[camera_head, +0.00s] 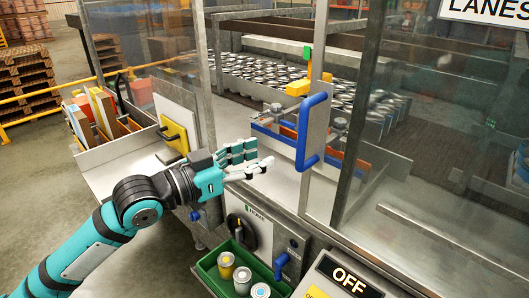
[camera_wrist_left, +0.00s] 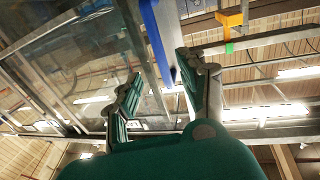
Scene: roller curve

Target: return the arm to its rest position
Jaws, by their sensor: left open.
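My left arm comes in from the lower left in the head view. Its gripper (camera_head: 252,160) is open and empty in front of the machine opening, left of a blue-handled bracket (camera_head: 312,130). In the left wrist view the two fingers (camera_wrist_left: 160,98) stand apart with nothing between them. Part of the blue handle (camera_wrist_left: 156,38) shows beyond the fingertips; touching is not visible. My right gripper is not in view.
A green tray (camera_head: 208,274) with several cans stands below the gripper by a control panel (camera_head: 250,222). A metal shelf (camera_head: 125,150) with boxes lies left. Clear panels (camera_head: 440,130) enclose the can conveyor. Pallets (camera_head: 25,80) stand far left.

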